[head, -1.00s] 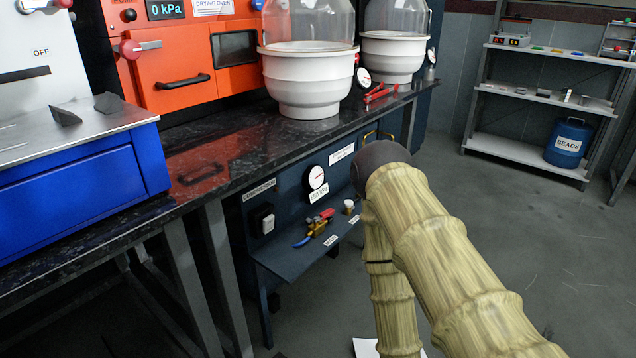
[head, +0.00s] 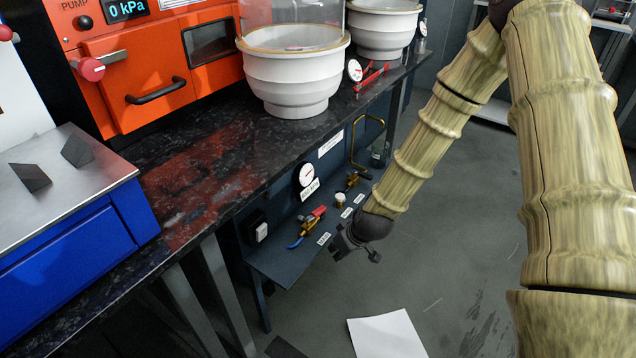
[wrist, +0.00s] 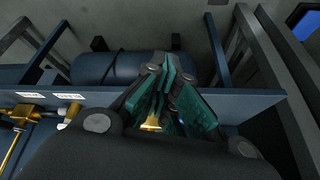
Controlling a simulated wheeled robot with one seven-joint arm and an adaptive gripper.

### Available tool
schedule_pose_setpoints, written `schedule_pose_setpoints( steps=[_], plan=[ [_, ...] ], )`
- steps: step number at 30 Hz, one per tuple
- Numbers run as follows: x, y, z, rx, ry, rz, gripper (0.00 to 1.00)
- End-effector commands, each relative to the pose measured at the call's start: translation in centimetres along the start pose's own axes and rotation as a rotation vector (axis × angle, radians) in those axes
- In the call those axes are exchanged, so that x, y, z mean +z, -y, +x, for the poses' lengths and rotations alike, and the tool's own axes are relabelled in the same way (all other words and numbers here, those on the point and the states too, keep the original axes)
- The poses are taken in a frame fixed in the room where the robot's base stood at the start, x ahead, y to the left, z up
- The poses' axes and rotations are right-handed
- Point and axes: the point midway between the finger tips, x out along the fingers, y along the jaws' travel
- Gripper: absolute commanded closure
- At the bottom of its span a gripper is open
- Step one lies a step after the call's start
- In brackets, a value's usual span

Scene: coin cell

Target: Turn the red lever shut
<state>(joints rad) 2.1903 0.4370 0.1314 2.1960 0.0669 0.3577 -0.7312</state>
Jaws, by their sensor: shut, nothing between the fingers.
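The red lever (head: 319,211) sits on a brass valve (head: 307,229) with a blue hose end, on the narrow blue shelf (head: 275,268) below the bench. My gripper (head: 355,252) is shut and empty. In the head view it hangs beside the shelf's front edge, to the right of and slightly below the lever, apart from it. In the wrist view my gripper's green-padded fingers (wrist: 168,75) are together over the shelf edge. A small brass part (wrist: 151,124) shows behind them; I cannot tell which fitting it is. I cannot make out the red lever there.
A white-capped fitting (head: 340,199) and another brass valve (head: 354,180) stand further along the shelf. A round gauge (head: 306,175) is on the panel behind. The bench (head: 215,170) overhangs above, carrying white desiccators (head: 293,80). Open floor lies right; a white sheet (head: 385,334) is on it.

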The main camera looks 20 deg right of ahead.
Motion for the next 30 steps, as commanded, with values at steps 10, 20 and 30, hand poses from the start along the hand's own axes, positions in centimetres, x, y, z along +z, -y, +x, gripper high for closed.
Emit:
schedule_pose_setpoints(
  steps=[10,20,30],
  plan=[
    [-13.7,-3.8,-9.0,-0.021,-0.192,-0.148,1.00],
    [-15.1,-4.1,-8.2,-0.022,-0.211,-0.168,1.00],
    [-16.0,-3.9,-3.5,-0.022,-0.210,-0.167,1.00]
  ],
)
